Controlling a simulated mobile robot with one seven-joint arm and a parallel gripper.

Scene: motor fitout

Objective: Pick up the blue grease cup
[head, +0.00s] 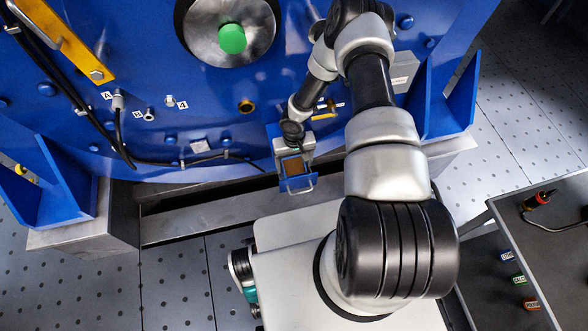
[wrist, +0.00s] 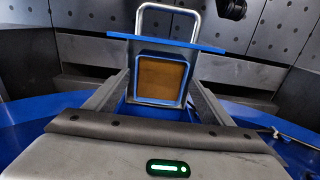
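The blue grease cup (wrist: 187,97) is a square, open box with a brown fill, a blue front plate and a pale wire handle. In the head view the cup (head: 297,184) is low in front of the blue motor, its handle toward me. My gripper (head: 293,160) reaches down over it. In the wrist view the two grey fingers of my gripper (wrist: 160,85) lie along both sides of the cup, with their tips against it. The cup's underside is hidden, so I cannot tell whether anything supports it.
The blue motor (head: 150,60) has a green knob (head: 232,38), cables and bolts. A grey base ledge (head: 200,222) runs below it. At the right stands a dark cart (head: 560,225) with a red-and-black tool (head: 540,199). Small blue, green and orange blocks (head: 519,280) lie lower down.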

